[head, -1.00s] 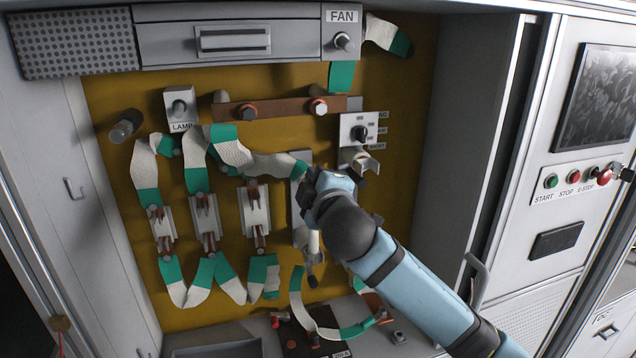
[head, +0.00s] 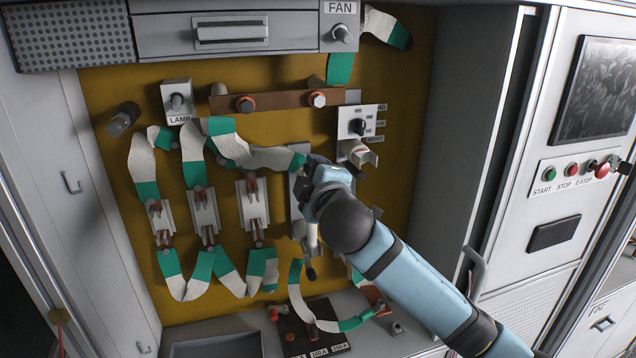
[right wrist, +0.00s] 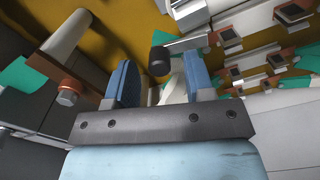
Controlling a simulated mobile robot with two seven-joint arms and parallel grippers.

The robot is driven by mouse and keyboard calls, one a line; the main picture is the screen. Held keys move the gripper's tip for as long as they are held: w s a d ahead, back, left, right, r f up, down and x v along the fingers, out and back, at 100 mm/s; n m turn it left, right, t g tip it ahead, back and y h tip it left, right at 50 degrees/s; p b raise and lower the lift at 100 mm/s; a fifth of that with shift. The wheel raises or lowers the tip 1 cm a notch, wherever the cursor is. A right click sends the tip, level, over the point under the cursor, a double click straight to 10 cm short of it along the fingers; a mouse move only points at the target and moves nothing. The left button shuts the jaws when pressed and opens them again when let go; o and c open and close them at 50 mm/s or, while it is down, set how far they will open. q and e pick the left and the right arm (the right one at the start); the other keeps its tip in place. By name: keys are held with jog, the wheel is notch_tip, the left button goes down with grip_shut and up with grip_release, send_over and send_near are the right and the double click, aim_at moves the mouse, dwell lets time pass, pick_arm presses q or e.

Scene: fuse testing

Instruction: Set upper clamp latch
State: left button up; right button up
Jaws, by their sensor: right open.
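My right gripper (head: 308,174) is at the upper part of the rightmost grey fuse mount (head: 297,214) on the mustard panel, and covers the upper clamp there. In the right wrist view my right gripper (right wrist: 160,72) has its two blue fingers apart. A black-tipped latch handle (right wrist: 160,60) shows in the gap between them; I cannot tell whether either finger touches it. My left gripper is not in view.
Several fuse mounts (head: 204,213) with green-and-white straps stand left of the gripper. A brown bar (head: 275,101) with bolts is above. A selector switch (head: 358,127) and white bracket (head: 360,153) sit close on the right. A strap hangs over the dark block (head: 300,335) below.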

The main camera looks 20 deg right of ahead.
jog(key=s+b, duration=0.3)
jog(key=s, duration=1)
jog(key=shift+s+d, duration=0.2)
jog(key=shift+s, duration=0.1)
